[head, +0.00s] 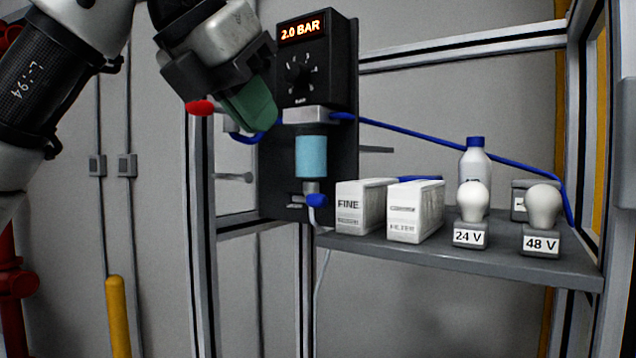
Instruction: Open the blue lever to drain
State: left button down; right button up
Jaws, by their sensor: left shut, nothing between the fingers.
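The small blue lever (316,200) sits at the bottom of the filter unit, just under the light-blue bowl (311,156). A thin clear tube hangs below it. I cannot tell its exact angle. My left gripper (258,116), with green fingertips, is shut and empty. It is up and left of the blue lever, in front of the left edge of the black panel (345,130), and apart from the lever. It hides part of the pipework on the left. My right gripper is out of view.
A black gauge box (305,60) reads 2.0 BAR. A red handle (199,107) shows beside my left gripper. White FINE (362,204) and FILTER (416,212) boxes, a bottle (474,170) and 24 V and 48 V bulbs stand on the shelf (480,264). A blue hose crosses above.

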pick_arm(q)
jog(key=y+p, duration=0.1)
jog(key=p, duration=0.4)
send_near(312, 200)
jog(key=shift+n+t, duration=0.3)
jog(key=x, duration=0.7)
jog(key=shift+d+f, duration=0.15)
jog(key=shift+d, duration=0.05)
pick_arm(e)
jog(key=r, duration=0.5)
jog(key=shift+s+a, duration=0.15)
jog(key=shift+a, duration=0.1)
pick_arm(q)
jog(key=shift+f, duration=0.1)
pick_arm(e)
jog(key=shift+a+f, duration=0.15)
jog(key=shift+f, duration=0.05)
pick_arm(q)
jog(key=shift+f+y+b, duration=0.1)
jog(key=shift+y+b, duration=0.2)
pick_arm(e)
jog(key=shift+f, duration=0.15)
